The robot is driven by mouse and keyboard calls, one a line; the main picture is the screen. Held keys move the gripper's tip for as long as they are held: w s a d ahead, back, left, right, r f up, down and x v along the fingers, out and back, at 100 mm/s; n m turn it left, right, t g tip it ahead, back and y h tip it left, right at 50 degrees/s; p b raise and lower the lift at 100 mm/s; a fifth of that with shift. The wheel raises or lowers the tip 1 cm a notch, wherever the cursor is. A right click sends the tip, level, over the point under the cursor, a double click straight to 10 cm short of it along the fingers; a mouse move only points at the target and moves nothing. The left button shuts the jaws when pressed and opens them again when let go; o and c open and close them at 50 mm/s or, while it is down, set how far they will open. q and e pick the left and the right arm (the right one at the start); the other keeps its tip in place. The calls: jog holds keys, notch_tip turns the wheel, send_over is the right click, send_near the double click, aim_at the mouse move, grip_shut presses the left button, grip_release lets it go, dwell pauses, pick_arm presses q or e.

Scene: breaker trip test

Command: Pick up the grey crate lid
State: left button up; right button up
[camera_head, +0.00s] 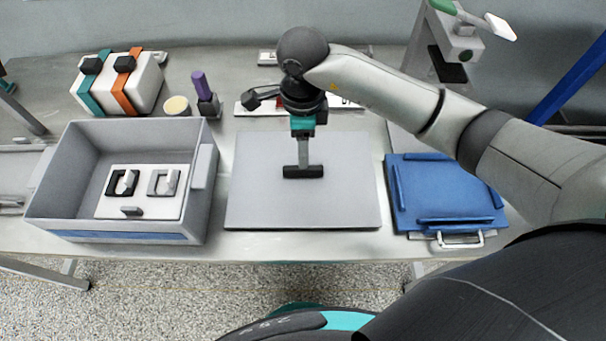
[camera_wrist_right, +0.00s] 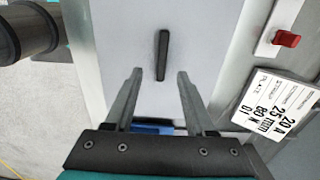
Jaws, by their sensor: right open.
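The grey crate lid (camera_head: 255,195) is a flat light-grey plate lying at the middle of the bench. It has a short black bar handle (camera_head: 303,172) at its centre. In the right wrist view the lid (camera_wrist_right: 125,30) fills the middle, with the handle (camera_wrist_right: 162,55) upright in the picture. My right gripper (camera_head: 303,160) points down over the handle. In the wrist view its two fingers (camera_wrist_right: 159,74) are open and apart, in line with either side of the handle. I cannot tell how far the tips are above the lid. My left gripper is not in view.
The open grey crate (camera_head: 48,190) stands left of the lid, holding a white panel. A blue tray-like piece (camera_head: 450,190) with a metal handle lies to the right. Behind are a strapped white box (camera_head: 145,85), a purple-topped object (camera_head: 200,85) and a red switch (camera_wrist_right: 287,39) beside a label plate (camera_wrist_right: 275,110).

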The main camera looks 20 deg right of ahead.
aim_at(303, 173)
jog(key=f, duration=0.7)
jog(key=shift+w+f+b, duration=0.2)
jog(key=shift+f+b, duration=0.05)
jog(key=shift+b, duration=0.15)
grip_shut()
dwell(0.3)
